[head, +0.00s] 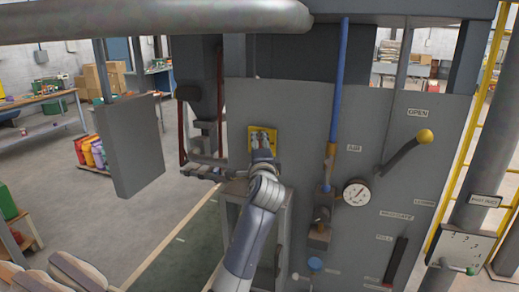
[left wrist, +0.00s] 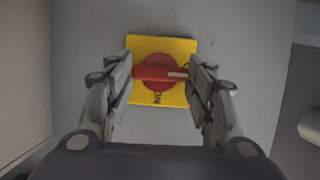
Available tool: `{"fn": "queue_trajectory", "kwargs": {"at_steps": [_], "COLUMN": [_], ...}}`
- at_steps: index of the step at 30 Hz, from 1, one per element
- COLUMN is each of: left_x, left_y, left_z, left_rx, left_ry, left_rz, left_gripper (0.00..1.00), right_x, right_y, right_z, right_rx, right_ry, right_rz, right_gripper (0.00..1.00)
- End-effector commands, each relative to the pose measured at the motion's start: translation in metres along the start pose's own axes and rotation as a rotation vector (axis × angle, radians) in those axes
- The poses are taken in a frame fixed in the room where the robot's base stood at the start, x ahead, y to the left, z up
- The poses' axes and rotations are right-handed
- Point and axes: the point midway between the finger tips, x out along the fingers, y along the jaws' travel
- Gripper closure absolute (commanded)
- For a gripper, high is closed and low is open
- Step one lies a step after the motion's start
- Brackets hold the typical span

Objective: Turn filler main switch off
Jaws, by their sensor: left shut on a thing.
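The main switch is a red rotary knob (left wrist: 158,84) with a bar handle, on a yellow plate (left wrist: 135,43) fixed to the grey panel. In the left wrist view the handle lies level, with a pale mark near its right end and small dark lettering below the knob. My left gripper (left wrist: 160,76) is shut on the handle, one finger at each end. In the head view the yellow plate (head: 252,132) shows behind my left gripper (head: 263,146), which hides the red knob. My right gripper is in neither view.
To the right on the panel are a blue pipe (head: 338,85), a pressure gauge (head: 356,192) and a lever with a yellow ball (head: 424,136). A grey box (head: 130,145) hangs at left. A thick grey pipe (head: 160,20) crosses the top. Open floor lies at left.

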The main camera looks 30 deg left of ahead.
Motion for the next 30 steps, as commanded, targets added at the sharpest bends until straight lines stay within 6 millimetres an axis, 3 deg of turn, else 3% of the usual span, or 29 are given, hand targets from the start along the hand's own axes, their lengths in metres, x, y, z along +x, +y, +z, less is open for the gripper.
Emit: {"fn": "queue_trajectory", "kwargs": {"at_steps": [1,3,17,30], "left_x": [0.0,0.0,-0.008,-0.09], "left_y": [0.001,0.001,0.0,0.001], "left_z": [0.0,0.0,0.0,0.0], "left_rx": [-0.004,-0.003,-0.001,-0.003], "left_ry": [0.0,0.0,0.001,0.002], "left_rz": [0.002,0.002,-0.001,0.001], "left_gripper": [0.43,0.3,0.3,0.3], "right_x": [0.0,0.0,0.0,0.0], "right_y": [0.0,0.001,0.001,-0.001], "right_z": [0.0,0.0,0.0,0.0], "right_rx": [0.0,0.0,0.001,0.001], "right_ry": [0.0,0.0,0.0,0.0], "right_rz": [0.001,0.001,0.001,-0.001], "right_gripper": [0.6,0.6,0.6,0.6]}}
